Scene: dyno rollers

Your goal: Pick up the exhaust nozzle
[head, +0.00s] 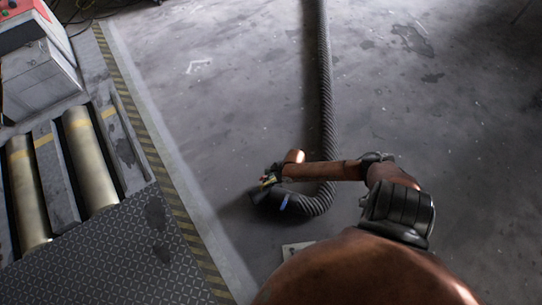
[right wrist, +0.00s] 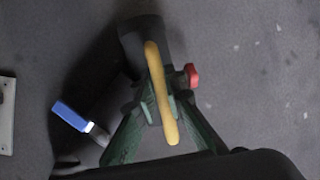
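The exhaust nozzle (head: 262,196) lies on the floor at the end of a dark ribbed hose (head: 326,110). In the right wrist view the dark nozzle (right wrist: 145,38) has a yellow handle (right wrist: 160,90), a red knob (right wrist: 190,76) and a blue-tipped lever (right wrist: 70,116). My right gripper (head: 269,180) is at the nozzle, and its green fingers (right wrist: 160,104) stand close on both sides of the yellow handle, seemingly shut on it. The fingertips' contact is partly hidden by the handle. My left gripper is not in view.
Metal rollers (head: 88,158) and a dark tread plate (head: 130,250) are at the left, edged by a yellow-black stripe (head: 150,150). A grey-red machine (head: 38,70) stands at the top left. A small light plate (head: 296,249) is on the floor. Floor at right is clear.

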